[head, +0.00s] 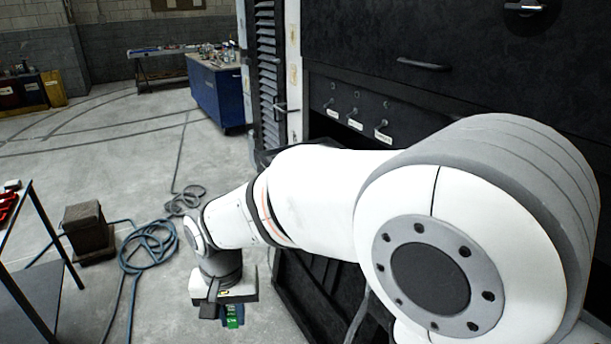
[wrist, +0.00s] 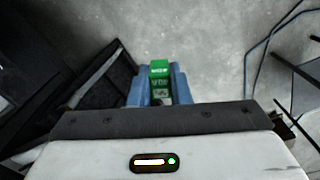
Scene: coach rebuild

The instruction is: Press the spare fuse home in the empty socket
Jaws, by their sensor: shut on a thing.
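My gripper (wrist: 160,85) is shut on a green fuse (wrist: 159,69), which sits between its two blue fingers in the wrist view. In the head view, my gripper (head: 231,312) points down at the lower middle, and the green fuse (head: 232,322) shows at its tip. The fuse hangs above the grey concrete floor, touching nothing else that I can see. I cannot make out the empty socket in either view. My arm covers much of the dark cabinet (head: 440,97) in the head view.
Switches with white labels (head: 355,125) sit on the dark cabinet. A blue workbench (head: 217,92) stands further back. Coiled hoses (head: 149,248) and a brown box (head: 88,230) lie on the floor to the left. A dark-framed table (head: 30,285) stands at the left edge.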

